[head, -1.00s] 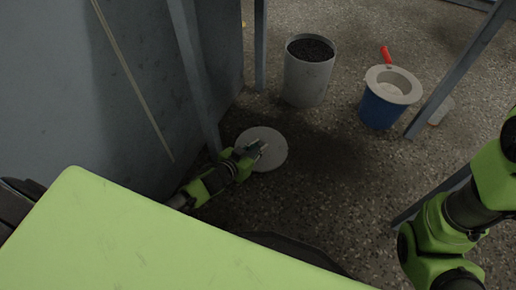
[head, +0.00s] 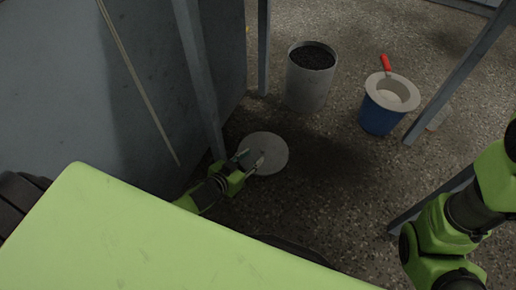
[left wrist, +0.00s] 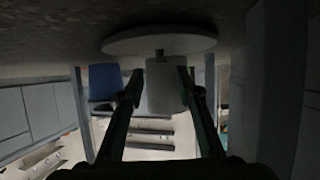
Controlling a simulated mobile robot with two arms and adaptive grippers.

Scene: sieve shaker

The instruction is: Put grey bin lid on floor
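The grey bin lid (head: 272,149) is a round disc lying flat on the floor beside a table leg. It also shows in the left wrist view (left wrist: 160,41), where the picture is upside down, with a small knob on it. My left gripper (head: 252,159) is over the lid's near left part. In the left wrist view its two fingers (left wrist: 160,84) stand apart with nothing held between them, close to the knob. The grey bin (head: 308,84) stands uncovered behind, filled with dark grains. My right gripper is out of the picture.
A blue bucket (head: 380,115) with a pale rim and a red-handled tool (head: 385,63) stands right of the bin. Metal legs (head: 200,85) rise near the lid and at the right. A grey panel (head: 85,85) is at left. Floor right of the lid is clear.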

